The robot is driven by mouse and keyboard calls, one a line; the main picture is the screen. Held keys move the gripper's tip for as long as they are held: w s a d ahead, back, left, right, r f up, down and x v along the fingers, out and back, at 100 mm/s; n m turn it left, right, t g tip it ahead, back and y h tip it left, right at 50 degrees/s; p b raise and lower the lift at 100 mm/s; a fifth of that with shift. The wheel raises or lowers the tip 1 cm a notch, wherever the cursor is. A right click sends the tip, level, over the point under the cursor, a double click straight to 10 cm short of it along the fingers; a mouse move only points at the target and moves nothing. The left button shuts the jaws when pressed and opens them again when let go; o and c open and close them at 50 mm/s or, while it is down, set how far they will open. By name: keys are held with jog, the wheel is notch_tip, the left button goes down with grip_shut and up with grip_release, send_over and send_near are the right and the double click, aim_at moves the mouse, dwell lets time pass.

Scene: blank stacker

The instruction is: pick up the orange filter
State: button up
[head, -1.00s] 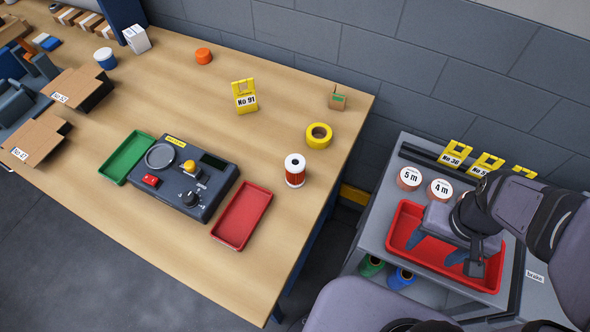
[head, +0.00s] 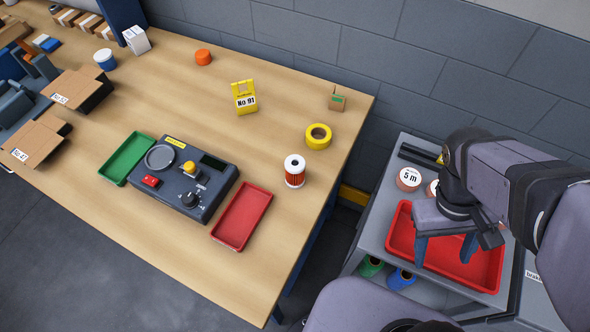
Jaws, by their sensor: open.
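My arm hides part of the bin and the cart's back.
A yellow tape roll (head: 318,136) is behind the filter. A control box (head: 205,205) and green tray (head: 125,158) are to the left. A yellow No 91 sign (head: 244,97) stands farther back. A gap separates table and grey cart (head: 375,232).

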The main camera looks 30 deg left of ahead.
aim_at(293, 173)
jog(key=w+a+r+n+t+h, duration=0.1)
jog(key=w+a+n+t+h, duration=0.25)
jog(key=a+n+t, duration=0.5)
jog(key=w+a+r+n+t+h, duration=0.2)
jog(key=w+a+n+t, duration=0.25)
jog(key=n, duration=0.75)
jog(key=s+a+f+n+t+y, duration=0.2)
jog(key=a+n+y, duration=0.2)
jog(key=a, duration=0.2)
jog(key=s+a+f+n+t+y, duration=0.1)
jog(key=s+a+n+t+y, duration=0.1)
jog(key=a+n+y, duration=0.3)
jog(key=s+a+f+n+t+y, duration=0.2)
jog(key=s+a+n+y, duration=0.2)
jog(key=a, duration=0.5)
jog(key=shift+f+n+y+p, duration=0.25)
jog(key=shift+f+p, duration=0.05)
jog(key=shift+f, duration=0.05)
jog(key=shift+d+p+x, duration=0.2)
jog(key=shift+p+x, duration=1.5)
jog(key=shift+x, duration=2)
jog(key=shift+f, duration=0.15)
jog(key=c, duration=1.2)
